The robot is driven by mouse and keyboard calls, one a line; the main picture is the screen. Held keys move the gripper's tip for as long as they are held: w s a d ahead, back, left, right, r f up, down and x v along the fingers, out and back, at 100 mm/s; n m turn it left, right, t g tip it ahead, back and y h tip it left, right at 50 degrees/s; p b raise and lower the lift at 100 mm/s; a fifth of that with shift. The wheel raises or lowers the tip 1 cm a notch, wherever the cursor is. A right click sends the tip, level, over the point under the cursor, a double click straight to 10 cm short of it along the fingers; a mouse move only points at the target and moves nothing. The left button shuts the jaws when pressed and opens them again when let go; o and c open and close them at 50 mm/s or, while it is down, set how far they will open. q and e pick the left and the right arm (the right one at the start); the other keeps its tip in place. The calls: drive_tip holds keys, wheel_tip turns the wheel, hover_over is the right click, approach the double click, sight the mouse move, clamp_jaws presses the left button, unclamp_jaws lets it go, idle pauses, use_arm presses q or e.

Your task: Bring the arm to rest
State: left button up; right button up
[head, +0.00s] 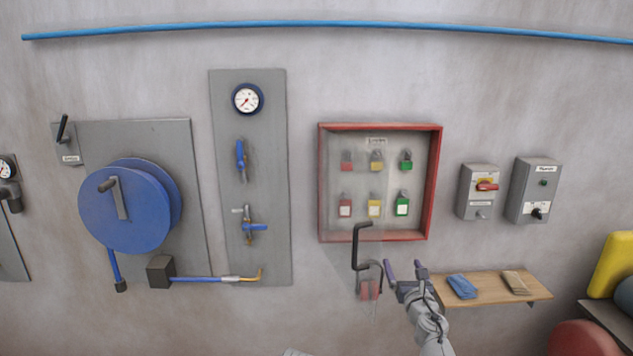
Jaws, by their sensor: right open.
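My right gripper (405,268) is in the head view at the lower middle, in front of the left end of a small wooden shelf (490,288). Its two fingers stand apart with nothing visible between them. Just left of it, a black hooked handle (357,248) and a grey loop with a red part (369,289) show below a red-framed lockout box (436,185). I cannot tell whether the gripper touches the loop; a small gap seems to lie between them. My left gripper is not in view.
The box holds several coloured padlocks (402,204). Two grey switch boxes (478,192) are on the wall to its right. A blue hose reel (125,206) and a valve panel (248,175) are to the left. Cloths (462,286) lie on the shelf. Yellow and red objects (582,338) crowd the lower right.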

drive_tip(key=s+a+f+m+g+h, duration=0.25)
drive_tip(key=s+f+m+g, duration=0.35)
drive_tip(key=m, duration=0.6)
drive_tip(key=s+a+f+m+g+h, duration=0.1)
drive_tip(key=s+f+m+g+h, duration=0.2)
drive_tip(key=f+m, duration=0.6)
drive_tip(key=s+a+f+m+g+y, duration=0.1)
drive_tip(key=s+a+f+m+g, duration=0.1)
drive_tip(key=s, duration=0.5)
drive_tip(key=s+a+f+m+g+y, duration=0.1)
drive_tip(key=s+a+f+m+g, duration=0.2)
drive_tip(key=s+a, duration=0.4)
drive_tip(key=s+a+f+m+g+y, duration=0.2)
drive_tip(key=s+a+m+g, duration=0.2)
drive_tip(key=s, duration=0.3)
drive_tip(key=shift+a+f+m, duration=0.3)
drive_tip(key=shift+m, duration=0.6)
